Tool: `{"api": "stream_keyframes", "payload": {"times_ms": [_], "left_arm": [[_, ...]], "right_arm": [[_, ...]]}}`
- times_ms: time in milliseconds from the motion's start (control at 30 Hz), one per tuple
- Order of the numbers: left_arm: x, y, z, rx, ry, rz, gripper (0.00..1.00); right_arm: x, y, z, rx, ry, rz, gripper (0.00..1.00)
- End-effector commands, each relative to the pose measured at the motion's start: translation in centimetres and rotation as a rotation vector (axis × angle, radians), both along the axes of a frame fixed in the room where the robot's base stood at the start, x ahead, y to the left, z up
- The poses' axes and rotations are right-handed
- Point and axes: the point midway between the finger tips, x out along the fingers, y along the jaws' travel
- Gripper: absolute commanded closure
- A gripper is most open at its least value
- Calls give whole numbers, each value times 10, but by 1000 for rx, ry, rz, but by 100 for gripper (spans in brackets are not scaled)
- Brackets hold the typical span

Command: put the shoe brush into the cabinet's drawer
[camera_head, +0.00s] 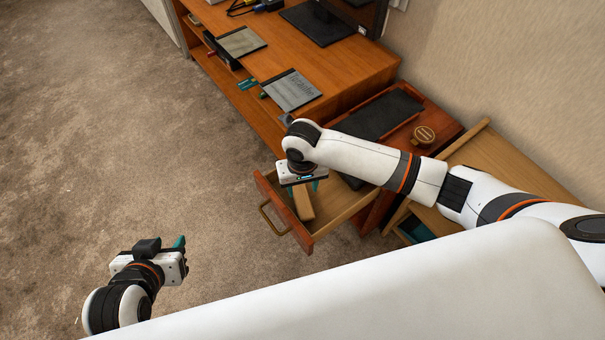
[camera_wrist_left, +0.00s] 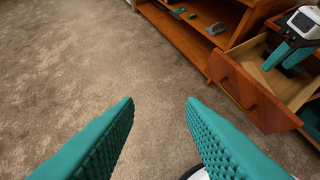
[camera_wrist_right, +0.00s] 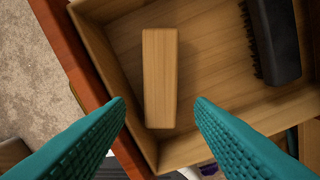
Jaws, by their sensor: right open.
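The cabinet's drawer (camera_head: 283,207) is pulled open, and its inside shows in the right wrist view (camera_wrist_right: 215,75). A plain light-wood block (camera_wrist_right: 160,75), which looks like the shoe brush's wooden back, lies in it near the front; any bristles are hidden. It also shows in the head view (camera_head: 303,203). A dark piece with short bristles along one side (camera_wrist_right: 275,40) lies deeper in the drawer. My right gripper (camera_wrist_right: 160,105) is open and empty above the block, one finger on each side of its near end in the picture. My left gripper (camera_wrist_left: 160,100) is open and empty over the carpet.
A wooden desk (camera_head: 345,75) stands behind. Carpet on the left is free.

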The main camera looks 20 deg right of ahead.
Motion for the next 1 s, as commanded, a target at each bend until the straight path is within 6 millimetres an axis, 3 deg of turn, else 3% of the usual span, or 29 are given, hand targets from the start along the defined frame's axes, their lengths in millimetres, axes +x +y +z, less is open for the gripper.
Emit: {"api": "stream_keyframes", "payload": {"times_ms": [100, 300, 633, 767, 900, 1000], "left_arm": [[-21, 7, -8, 27, 125, 10, 64], [-46, 16, -18, 57, 268, 21, 64], [-55, 19, -22, 67, 320, 25, 64], [-55, 19, -22, 67, 319, 25, 64], [-55, 19, -22, 67, 318, 25, 64], [-55, 19, -22, 68, 316, 26, 64]], "right_arm": [[0, 0, 17, 1, -2, -1, 51], [0, 0, 31, 0, -1, -1, 51], [-4, 5, 34, 15, -3, 14, 51], [-27, 29, 33, 99, -31, 95, 51], [-62, 54, 42, 233, -130, 200, 51], [-82, 51, 54, 282, -228, 232, 51]]}}
